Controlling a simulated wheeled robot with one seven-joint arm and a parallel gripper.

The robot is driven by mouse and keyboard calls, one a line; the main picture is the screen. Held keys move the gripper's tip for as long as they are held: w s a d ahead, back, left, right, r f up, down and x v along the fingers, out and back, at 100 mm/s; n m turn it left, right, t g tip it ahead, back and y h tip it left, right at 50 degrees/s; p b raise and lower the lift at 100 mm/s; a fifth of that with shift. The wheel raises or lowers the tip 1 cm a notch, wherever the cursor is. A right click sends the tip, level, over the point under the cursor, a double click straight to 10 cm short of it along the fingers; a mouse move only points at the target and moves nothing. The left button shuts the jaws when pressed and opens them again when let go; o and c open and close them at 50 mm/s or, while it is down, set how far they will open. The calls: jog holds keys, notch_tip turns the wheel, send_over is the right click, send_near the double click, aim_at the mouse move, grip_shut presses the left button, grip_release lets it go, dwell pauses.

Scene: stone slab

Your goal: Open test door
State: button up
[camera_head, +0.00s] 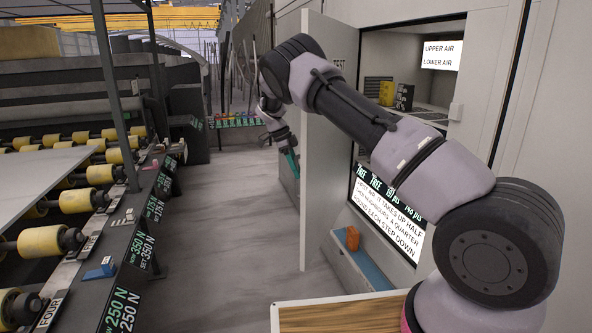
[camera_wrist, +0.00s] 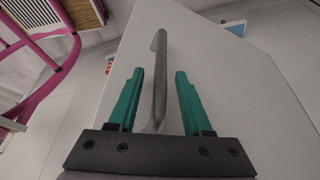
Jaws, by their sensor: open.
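The test door (camera_head: 325,140) is a tall pale grey panel standing open, swung out from the wall cabinet, so the inside shows in the head view. In the wrist view the door face (camera_wrist: 225,75) fills much of the picture. A grey bar handle (camera_wrist: 161,85) on it runs between my two green fingers. My gripper (camera_head: 291,163) is at the door's left side in the head view; it also shows in the wrist view (camera_wrist: 160,74). The fingers are apart on either side of the handle, with gaps visible. The handle is hidden in the head view.
Behind the door are shelves with a yellow box (camera_head: 378,88) and a dark box (camera_head: 403,97). A roller conveyor (camera_head: 75,200) runs along the left. The grey floor aisle (camera_head: 235,230) between is clear.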

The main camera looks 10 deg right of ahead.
jog(key=s+v, duration=0.1)
jog(key=v, duration=0.9)
jog(key=shift+w+a+r, duration=0.25)
jog(key=shift+w+r, duration=0.1)
jog(key=shift+w, duration=0.15)
